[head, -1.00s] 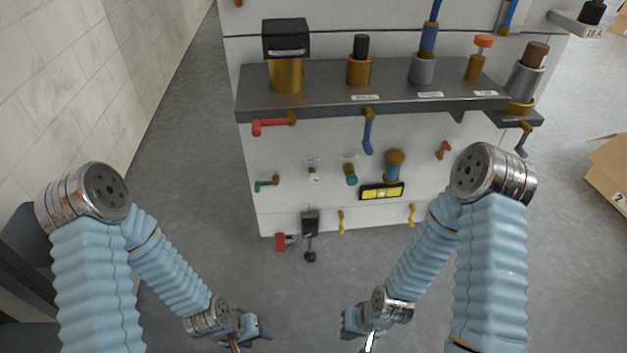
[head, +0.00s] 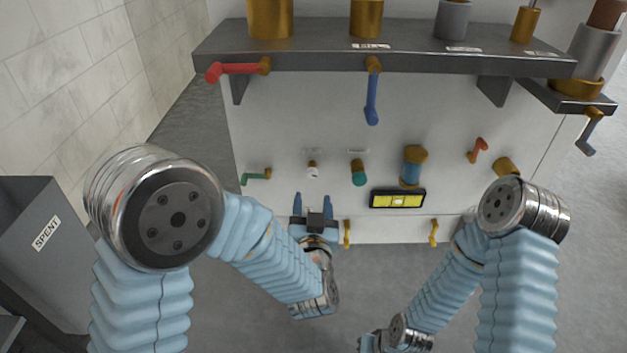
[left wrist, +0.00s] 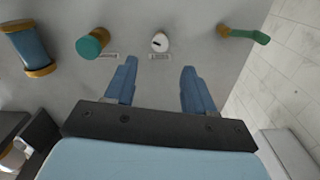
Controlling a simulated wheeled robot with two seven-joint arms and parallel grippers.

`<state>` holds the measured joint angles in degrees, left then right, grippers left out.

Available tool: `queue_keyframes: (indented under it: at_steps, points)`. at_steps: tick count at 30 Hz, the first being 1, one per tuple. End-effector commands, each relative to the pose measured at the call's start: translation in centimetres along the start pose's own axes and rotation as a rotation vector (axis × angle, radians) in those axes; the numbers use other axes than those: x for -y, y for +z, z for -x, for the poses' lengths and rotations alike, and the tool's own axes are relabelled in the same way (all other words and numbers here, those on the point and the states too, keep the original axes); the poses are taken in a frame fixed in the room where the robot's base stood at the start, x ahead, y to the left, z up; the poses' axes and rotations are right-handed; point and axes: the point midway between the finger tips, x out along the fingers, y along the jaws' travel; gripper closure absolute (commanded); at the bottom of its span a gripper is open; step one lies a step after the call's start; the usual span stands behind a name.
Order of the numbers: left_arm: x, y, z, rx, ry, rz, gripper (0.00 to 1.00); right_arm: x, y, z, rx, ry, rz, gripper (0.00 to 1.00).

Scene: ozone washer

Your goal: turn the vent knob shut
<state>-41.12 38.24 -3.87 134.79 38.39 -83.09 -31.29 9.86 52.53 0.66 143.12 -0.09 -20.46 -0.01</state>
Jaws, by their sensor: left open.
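A small white knob (head: 313,171) with a brass base sits on the white front panel, under a small label. A teal knob (head: 358,172) sits just to its right under another label. I cannot read either label, so I cannot tell which one is named vent. In the left wrist view the white knob (left wrist: 160,42) shows a dark slot on its face; the teal knob (left wrist: 92,44) is to its left. My left gripper (head: 312,201) is open and empty, below the white knob and apart from it; its blue fingers (left wrist: 160,72) point toward it. My right gripper (head: 370,342) is partly cut off at the bottom edge.
A green lever (head: 256,176) is left of the white knob. A yellow level gauge (head: 398,198) and a blue-brass cylinder (head: 412,167) are right. A grey shelf (head: 330,55) with red and blue levers overhangs above. A grey bin (head: 45,235) marked SPENT stands left.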

Motion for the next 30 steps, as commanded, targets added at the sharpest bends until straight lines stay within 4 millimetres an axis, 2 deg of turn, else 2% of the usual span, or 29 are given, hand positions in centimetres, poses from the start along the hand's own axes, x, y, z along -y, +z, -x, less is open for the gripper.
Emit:
queue_keyframes:
  at_steps: [1,6,12,17,24,26,30]
  points:
    - [0.2,0.1,-1.3,-0.001,-0.005,0.002,0.46,-0.1,0.0,-0.2,0.000,0.000,0.000,1.00]
    - [0.1,0.2,-5.1,0.000,-0.002,0.001,0.46,-0.2,0.0,-0.5,-0.001,0.000,0.000,1.00]
    - [0.0,0.2,-8.1,0.001,0.000,0.000,0.46,-0.3,0.0,-0.7,-0.002,0.000,-0.001,1.00]
    - [0.1,0.1,-9.0,0.001,0.000,0.000,0.46,-0.3,0.0,-0.8,-0.002,0.000,-0.001,1.00]
    - [0.0,0.1,-9.0,0.001,0.001,0.000,0.46,-0.3,0.0,-0.8,-0.002,0.000,-0.001,1.00]
    - [0.0,0.1,-9.0,0.001,0.001,0.000,0.53,-0.3,0.0,-0.8,-0.002,0.000,-0.001,1.00]
    - [0.0,0.1,-9.0,0.001,0.001,0.000,0.75,-0.3,0.0,-0.8,-0.002,0.000,-0.001,1.00]
